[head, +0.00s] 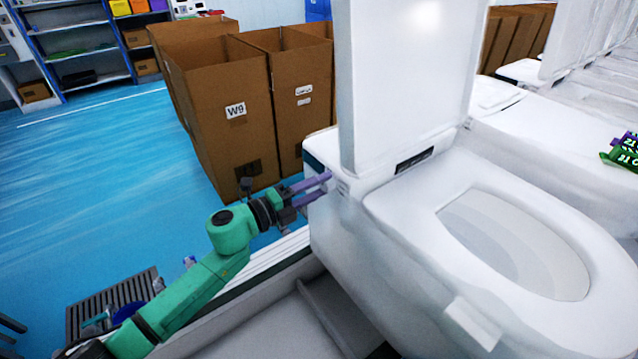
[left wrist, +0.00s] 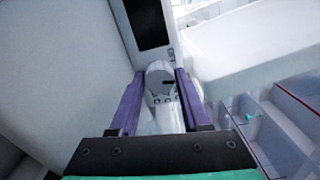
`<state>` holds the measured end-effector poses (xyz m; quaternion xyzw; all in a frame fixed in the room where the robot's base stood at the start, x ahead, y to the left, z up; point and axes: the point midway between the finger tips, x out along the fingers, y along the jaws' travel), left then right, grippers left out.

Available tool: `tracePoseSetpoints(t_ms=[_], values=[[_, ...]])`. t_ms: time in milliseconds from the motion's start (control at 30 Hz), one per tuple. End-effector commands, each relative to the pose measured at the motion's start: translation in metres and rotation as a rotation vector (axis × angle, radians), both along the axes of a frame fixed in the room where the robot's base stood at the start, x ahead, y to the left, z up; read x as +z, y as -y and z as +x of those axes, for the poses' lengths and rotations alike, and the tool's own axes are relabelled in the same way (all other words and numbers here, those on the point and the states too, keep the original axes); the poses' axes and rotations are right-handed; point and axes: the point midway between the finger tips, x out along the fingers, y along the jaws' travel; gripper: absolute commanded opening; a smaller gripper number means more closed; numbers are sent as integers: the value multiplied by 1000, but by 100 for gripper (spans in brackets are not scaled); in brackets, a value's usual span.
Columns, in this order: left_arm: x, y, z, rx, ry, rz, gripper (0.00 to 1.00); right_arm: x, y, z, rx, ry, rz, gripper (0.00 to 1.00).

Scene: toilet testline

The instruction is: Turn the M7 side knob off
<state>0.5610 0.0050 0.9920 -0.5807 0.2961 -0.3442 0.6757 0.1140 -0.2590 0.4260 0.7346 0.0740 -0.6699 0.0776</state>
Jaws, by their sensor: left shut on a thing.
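A white toilet (head: 400,240) with its lid raised stands at the centre right of the head view. My left gripper (head: 322,187), with purple fingers, reaches the side of the toilet's rear housing from the left. In the left wrist view the pale side knob (left wrist: 160,76) sits between the two fingers, near their tips. My left gripper (left wrist: 160,92) is shut on it. In the head view the knob is hidden by the fingers and the housing edge. No M7 marking is readable. My right gripper is not in view.
Tall open cardboard boxes (head: 225,115), one labelled W9, stand behind the gripper. More white toilets (head: 560,130) line up at the right. A green and dark item (head: 622,152) lies at the right edge. Blue floor (head: 90,190) is clear at the left.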

Motion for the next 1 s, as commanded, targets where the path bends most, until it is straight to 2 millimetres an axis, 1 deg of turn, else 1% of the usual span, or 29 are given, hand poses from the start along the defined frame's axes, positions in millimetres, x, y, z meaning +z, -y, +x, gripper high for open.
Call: tracePoseSetpoints(t_ms=[400,433,500,833,933,1000], values=[[0,0,0,1,-9,-7,0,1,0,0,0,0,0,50],[0,0,0,1,-9,-7,54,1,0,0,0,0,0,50],[0,0,0,1,-9,-7,77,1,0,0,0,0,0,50],[-1,-2,-1,1,-7,-5,77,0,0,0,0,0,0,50],[-3,-9,-6,2,-9,-5,77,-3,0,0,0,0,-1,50],[-4,-19,-13,1,-9,-3,77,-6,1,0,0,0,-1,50]])
